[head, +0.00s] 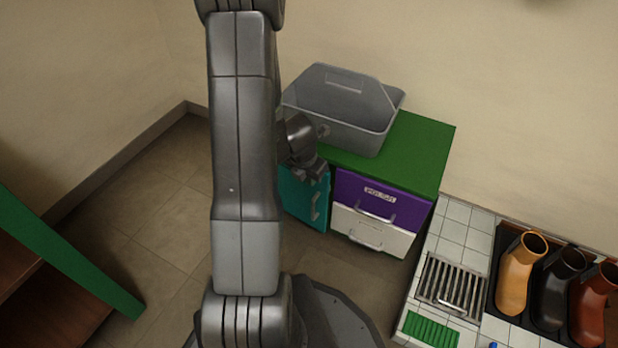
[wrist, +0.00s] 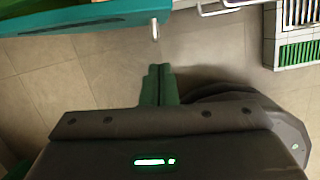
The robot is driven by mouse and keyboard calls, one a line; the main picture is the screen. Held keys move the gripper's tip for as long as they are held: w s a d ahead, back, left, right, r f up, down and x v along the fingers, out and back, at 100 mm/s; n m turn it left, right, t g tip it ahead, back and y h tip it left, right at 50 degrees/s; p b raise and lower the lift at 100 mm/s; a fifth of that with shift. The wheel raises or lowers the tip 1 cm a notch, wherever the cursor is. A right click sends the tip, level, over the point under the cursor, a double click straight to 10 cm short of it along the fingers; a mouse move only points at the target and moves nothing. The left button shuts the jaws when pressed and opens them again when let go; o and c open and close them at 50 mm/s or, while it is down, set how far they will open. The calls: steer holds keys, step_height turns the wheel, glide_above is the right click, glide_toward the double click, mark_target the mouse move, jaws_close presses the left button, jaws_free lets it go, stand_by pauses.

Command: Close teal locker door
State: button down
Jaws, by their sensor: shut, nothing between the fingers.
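The teal locker door (head: 303,197) is on the left of the green-topped cabinet, with a pale bar handle near its right edge. In the wrist view the door (wrist: 85,24) crosses the top left. A gap shows behind it there, so it appears to stand partly open. Its handle (wrist: 155,29) points toward my gripper. My gripper (wrist: 160,70) is shut and empty, with floor below the fingertips and a visible space to the door. In the head view my gripper (head: 317,175) overlaps the door's top edge. My arm hides the cabinet's left side.
A grey caddy (head: 345,110) stands on the green cabinet top (head: 425,140). A purple drawer (head: 380,200) and a white drawer (head: 370,233) are right of the door. A tiled counter (head: 462,225) with boots is further right. A green-edged shelf (head: 70,255) stands left; floor between is clear.

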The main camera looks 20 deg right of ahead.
steer(key=w+d+f, duration=0.2)
steer(key=d+f, duration=0.1)
steer(key=d, duration=0.1)
steer(key=shift+w+f, duration=0.25)
steer(key=shift+w, duration=0.1)
steer(key=shift+d, duration=0.1)
steer(key=w+d+p, duration=0.1)
steer(key=p, duration=0.1)
steer(key=shift+d+p, duration=0.3)
steer(key=shift+d, duration=0.05)
stand_by(0.4)
